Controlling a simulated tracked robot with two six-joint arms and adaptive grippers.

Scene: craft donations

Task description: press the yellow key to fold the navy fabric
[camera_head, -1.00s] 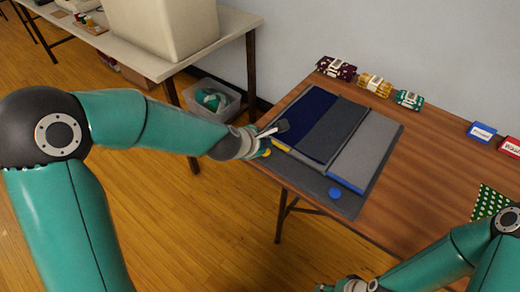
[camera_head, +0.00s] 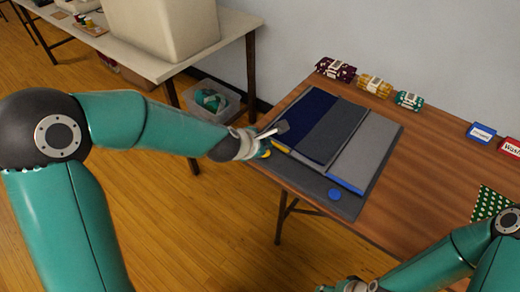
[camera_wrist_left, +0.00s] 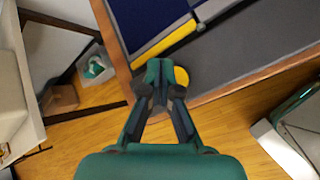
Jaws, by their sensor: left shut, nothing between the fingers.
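The navy fabric (camera_head: 305,122) lies flat on the left panel of a grey folding board (camera_head: 312,183), and its navy surface also shows in the left wrist view (camera_wrist_left: 150,18). The yellow key (camera_wrist_left: 182,76) is a round disc at the board's near left corner, partly hidden behind my left fingertips. My left gripper (camera_wrist_left: 160,72) is shut and empty, its tips over the disc's left part. I cannot tell whether they touch it. In the head view my left gripper (camera_head: 264,147) hides most of that corner. My right gripper (camera_head: 345,287) is cut off at the bottom edge.
A blue round key (camera_head: 334,193) sits near the board's front corner. A yellow strip (camera_wrist_left: 168,43) edges the left panel. Maroon, yellow and teal folded bundles (camera_head: 374,85) stand at the back of the table. Blue and red labelled blocks (camera_head: 482,132) and green dotted cloth (camera_head: 491,203) lie right.

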